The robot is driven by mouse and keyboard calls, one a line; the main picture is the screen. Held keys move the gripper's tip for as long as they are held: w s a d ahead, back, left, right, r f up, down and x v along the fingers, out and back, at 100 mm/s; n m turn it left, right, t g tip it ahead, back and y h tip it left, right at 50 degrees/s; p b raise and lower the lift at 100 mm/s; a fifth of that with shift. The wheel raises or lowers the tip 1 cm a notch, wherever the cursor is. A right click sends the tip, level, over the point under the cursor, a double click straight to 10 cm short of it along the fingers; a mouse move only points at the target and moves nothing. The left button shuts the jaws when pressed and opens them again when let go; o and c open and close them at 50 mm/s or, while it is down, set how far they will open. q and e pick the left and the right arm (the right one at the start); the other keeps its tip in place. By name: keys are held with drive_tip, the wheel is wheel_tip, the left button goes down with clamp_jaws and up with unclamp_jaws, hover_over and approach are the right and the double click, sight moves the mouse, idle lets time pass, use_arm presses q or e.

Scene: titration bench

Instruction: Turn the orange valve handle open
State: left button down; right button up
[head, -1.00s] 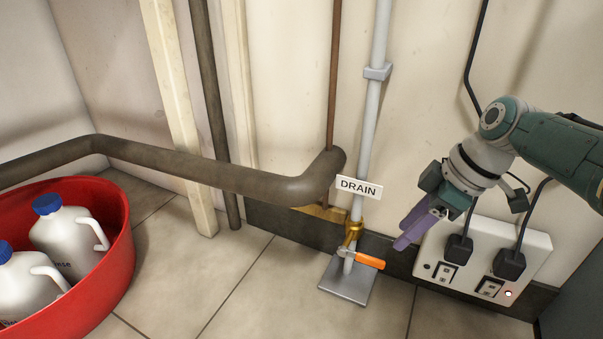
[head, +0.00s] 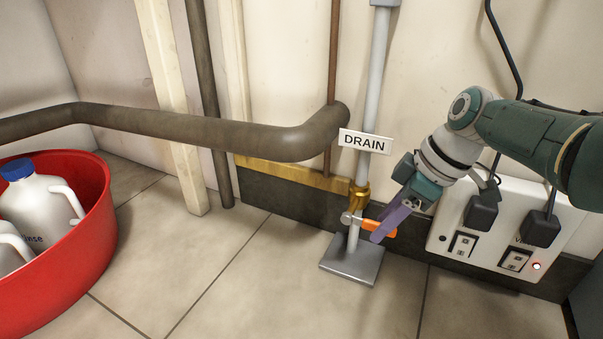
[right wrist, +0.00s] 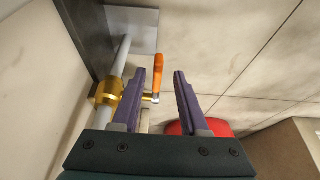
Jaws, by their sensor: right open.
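The orange valve handle (head: 376,227) sticks out to the right from the brass valve (head: 359,197) on the thin grey drain pipe, low above its square base plate (head: 352,262). My right gripper (head: 388,226) is at the handle's outer end and hides part of it. In the right wrist view the purple fingers (right wrist: 167,85) are apart. The handle (right wrist: 160,74) shows in the gap between them, nearer the left finger, and the brass valve (right wrist: 108,92) is left of that finger. I cannot tell whether a finger touches the handle. My left gripper is out of view.
A DRAIN sign (head: 364,141) hangs just above the valve. A thick brown pipe (head: 220,135) runs along the wall to the left. A socket panel (head: 490,235) with plugs is at the right. A red tub (head: 95,225) with white jugs stands at the left. The floor between is clear.

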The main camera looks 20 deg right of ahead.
drive_tip(key=shift+w+d+r, duration=0.1)
drive_tip(key=shift+w+d, duration=0.05)
drive_tip(key=shift+w, duration=0.1)
drive_tip(key=shift+c, duration=0.9)
drive_tip(key=shift+s, duration=0.1)
clamp_jaws()
